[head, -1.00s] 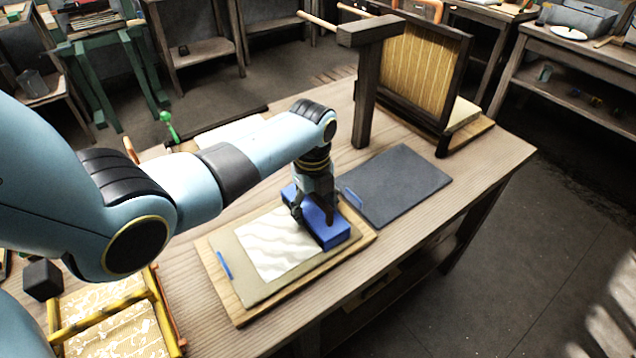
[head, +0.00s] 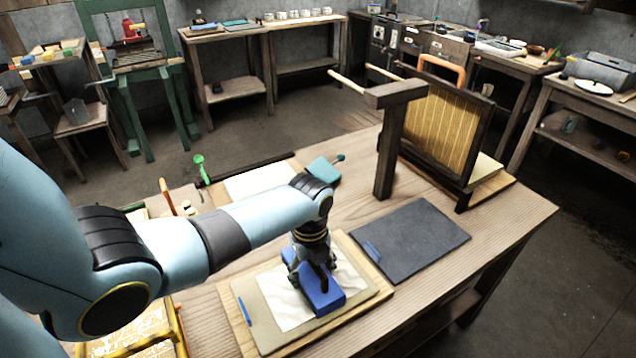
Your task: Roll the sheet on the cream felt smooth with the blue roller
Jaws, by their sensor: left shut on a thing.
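The white sheet (head: 276,307) lies on the cream felt (head: 262,332), which rests on a wooden board (head: 384,291). Faint wavy creases show on the sheet. My left gripper (head: 318,282) is shut on the blue roller (head: 325,301) from above. The roller is over the sheet's right and middle part and hides some of it; it looks to be resting on the sheet, though contact underneath is hidden. My right gripper is out of view.
A dark grey felt (head: 412,241) with a blue tab lies to the right. Behind it stand a dark wooden post (head: 389,150) and the framed mould (head: 441,125). A yellow-edged frame (head: 178,335) is at lower left. Bare table shows at the right.

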